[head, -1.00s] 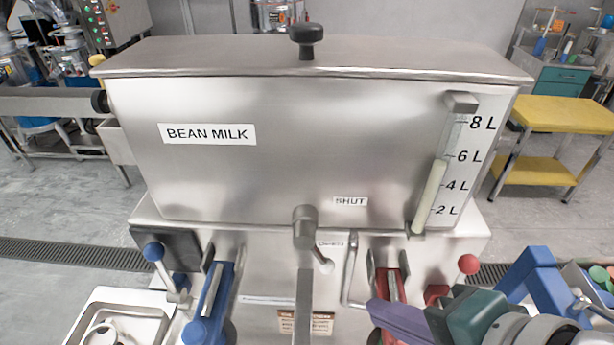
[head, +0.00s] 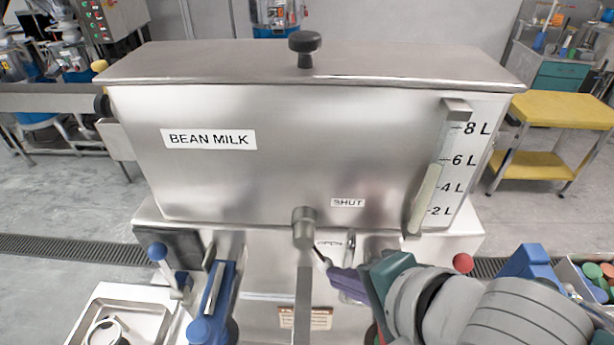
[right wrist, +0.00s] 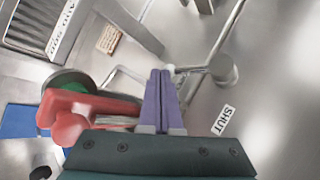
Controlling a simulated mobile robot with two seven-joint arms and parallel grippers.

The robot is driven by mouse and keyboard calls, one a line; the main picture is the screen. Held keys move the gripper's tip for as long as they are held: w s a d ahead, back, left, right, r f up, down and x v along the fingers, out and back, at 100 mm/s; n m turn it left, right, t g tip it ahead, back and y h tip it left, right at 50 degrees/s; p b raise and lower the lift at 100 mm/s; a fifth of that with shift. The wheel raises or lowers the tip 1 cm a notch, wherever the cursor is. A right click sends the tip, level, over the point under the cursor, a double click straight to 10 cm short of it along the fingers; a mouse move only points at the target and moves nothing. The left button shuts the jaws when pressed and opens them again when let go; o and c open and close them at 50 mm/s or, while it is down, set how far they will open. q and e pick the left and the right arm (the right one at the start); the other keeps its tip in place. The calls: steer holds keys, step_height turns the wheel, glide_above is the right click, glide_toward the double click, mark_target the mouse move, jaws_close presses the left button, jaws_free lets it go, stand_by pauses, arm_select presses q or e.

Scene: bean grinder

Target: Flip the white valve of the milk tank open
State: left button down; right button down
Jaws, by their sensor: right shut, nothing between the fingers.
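The steel milk tank (head: 290,150) fills the middle of the head view, labelled BEAN MILK. The valve's thin lever (head: 320,255) slants down right from the fitting. My right gripper (head: 334,274) is shut and empty, its purple fingertips at the lever's end. In the right wrist view the white lever tip (right wrist: 169,68) shows just beyond the closed fingers (right wrist: 161,72); whether they touch, I cannot tell. My left gripper is not in view.
A blue-handled clamp (head: 214,300) and a steel tray (head: 125,310) stand at the lower left. A red clamp handle (right wrist: 75,105) is close beside my right fingers. A red knob (head: 463,263) lies beyond my right forearm. A yellow cart (head: 545,165) stands far right.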

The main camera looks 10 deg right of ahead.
steer(key=shift+w+a+f+y, duration=0.2)
steer(key=shift+a+f+y, duration=0.05)
steer(key=shift+a+f, duration=0.25)
steer(key=shift+w+a+f+y, duration=0.15)
steer(key=shift+a+f+y, duration=0.1)
steer(key=shift+a+f, duration=0.25)
steer(key=shift+a+r, duration=0.1)
steer(key=shift+r, duration=0.15)
